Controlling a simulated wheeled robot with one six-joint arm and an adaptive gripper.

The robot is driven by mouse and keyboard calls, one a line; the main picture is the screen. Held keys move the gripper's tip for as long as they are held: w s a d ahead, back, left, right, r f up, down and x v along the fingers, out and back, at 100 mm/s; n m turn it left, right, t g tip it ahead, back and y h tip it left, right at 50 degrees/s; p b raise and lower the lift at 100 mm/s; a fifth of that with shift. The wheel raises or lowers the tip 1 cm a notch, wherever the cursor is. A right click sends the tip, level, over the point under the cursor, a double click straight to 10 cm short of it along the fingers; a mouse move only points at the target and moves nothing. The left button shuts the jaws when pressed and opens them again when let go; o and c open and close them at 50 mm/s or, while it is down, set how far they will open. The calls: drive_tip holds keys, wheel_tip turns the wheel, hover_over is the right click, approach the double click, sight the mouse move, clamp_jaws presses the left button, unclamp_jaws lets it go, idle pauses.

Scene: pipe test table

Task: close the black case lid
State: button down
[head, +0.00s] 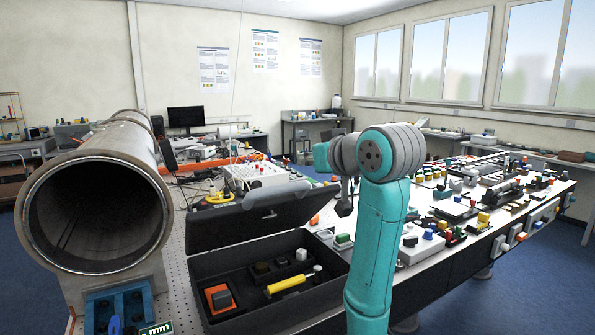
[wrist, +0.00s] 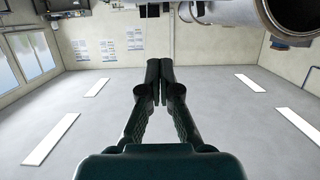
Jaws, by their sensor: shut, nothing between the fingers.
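The black case (head: 335,291) stands open on the table. Its lid (head: 240,226) is raised and leans back behind the case body. Inside the case lie an orange-framed device (head: 219,299), a yellow cylinder tool (head: 288,284) with a white end, and small dark and white blocks. The case cannot be made out in the wrist view.
A large metal pipe (head: 108,190) lies left of the case; it also shows in the wrist view (wrist: 282,15). A white control box (head: 258,175) and yellow pliers (head: 219,197) sit behind the lid. Many small parts crowd the table (head: 428,262) at right.

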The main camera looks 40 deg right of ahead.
sight(292, 183)
drive_tip(key=x, duration=0.3)
drive_tip(key=f+x, duration=0.1)
drive_tip(key=x, duration=0.1)
drive_tip(key=f+x, duration=0.1)
drive_tip(key=x, duration=0.2)
drive_tip(key=shift+w+f, duration=0.1)
drive_tip(key=shift+s+a+f, duration=0.15)
drive_tip(key=shift+s+f, duration=0.35)
drive_tip(key=shift+f, duration=0.25)
drive_tip(key=shift+f, duration=0.1)
